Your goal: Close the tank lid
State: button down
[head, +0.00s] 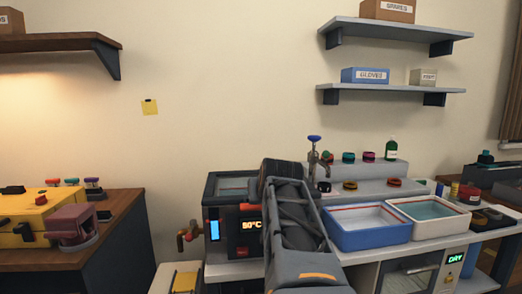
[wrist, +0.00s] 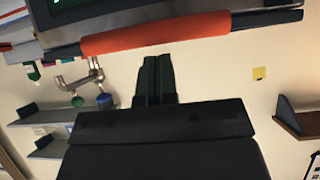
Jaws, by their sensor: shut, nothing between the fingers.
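The tank (head: 237,235) stands on the bench in the head view, with a lit 80°C display on its front. Its dark-rimmed top (head: 232,187) shows a pale bluish surface; I cannot tell if that is liquid or a clear panel. My arm covers the tank's right side, and I cannot make out the lid's position. In the wrist view an orange grip (wrist: 155,33) on a dark bar crosses the top of the picture. My gripper (wrist: 157,60) is shut and empty, its fingertips close to that grip; contact is unclear.
A brass tap (head: 189,232) sticks out left of the tank. A blue-rimmed tray (head: 350,241) and a white tray (head: 398,206) stand to the right. A blue-knobbed faucet (head: 313,150) rises behind my arm. Wall shelves (head: 390,88) hang above right.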

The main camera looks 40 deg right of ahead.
jog(key=shift+s+a+f+b, duration=0.1)
jog(key=shift+s+f+b, duration=0.05)
jog(key=shift+f+b, duration=0.85)
jog(key=shift+f, duration=0.15)
dwell(0.4)
